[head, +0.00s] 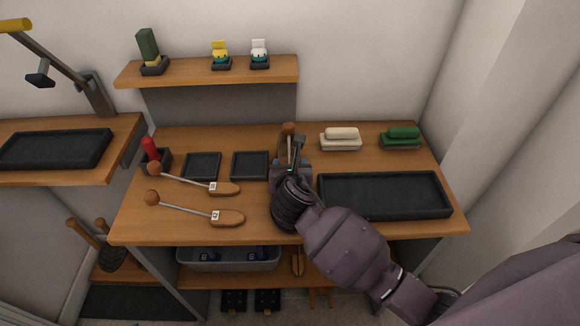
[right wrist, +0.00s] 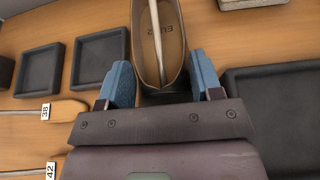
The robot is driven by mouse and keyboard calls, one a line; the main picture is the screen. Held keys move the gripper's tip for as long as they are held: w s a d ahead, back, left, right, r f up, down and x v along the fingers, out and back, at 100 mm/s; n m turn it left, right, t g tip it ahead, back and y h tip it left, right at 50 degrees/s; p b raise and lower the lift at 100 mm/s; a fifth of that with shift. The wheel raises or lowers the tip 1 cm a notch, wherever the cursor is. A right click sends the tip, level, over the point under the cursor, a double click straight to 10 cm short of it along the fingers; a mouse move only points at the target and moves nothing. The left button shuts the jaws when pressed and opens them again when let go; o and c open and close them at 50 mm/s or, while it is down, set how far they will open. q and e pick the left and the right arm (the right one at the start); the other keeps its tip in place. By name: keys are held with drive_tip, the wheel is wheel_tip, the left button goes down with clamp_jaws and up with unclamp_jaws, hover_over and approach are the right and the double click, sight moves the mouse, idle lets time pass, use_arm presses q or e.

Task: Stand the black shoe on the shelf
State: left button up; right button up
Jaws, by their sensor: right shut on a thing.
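My right gripper (head: 290,170) is at the middle of the bench top (head: 262,213). In the right wrist view its blue fingers (right wrist: 164,84) are on either side of the heel end of the black shoe (right wrist: 172,62), and it is shut on that shoe. The shoe has a tan lining, and a rod stands in its opening. In the head view the shoe is mostly hidden behind my gripper; a round wooden knob (head: 288,128) shows above it. The upper shelf (head: 205,73) is on the wall behind. A lower shelf (head: 330,276) is under the bench top. My left gripper is not in view.
Two shoe trees (head: 228,189) (head: 228,217) lie left of my gripper. Two small black trays (head: 203,153) (head: 236,178) and a large black tray (head: 385,214) lie on the bench. A cream brush (head: 341,135) and a green brush (head: 402,133) are behind. Several small items stand on the upper shelf.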

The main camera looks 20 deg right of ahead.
drive_tip(key=o, duration=1.5)
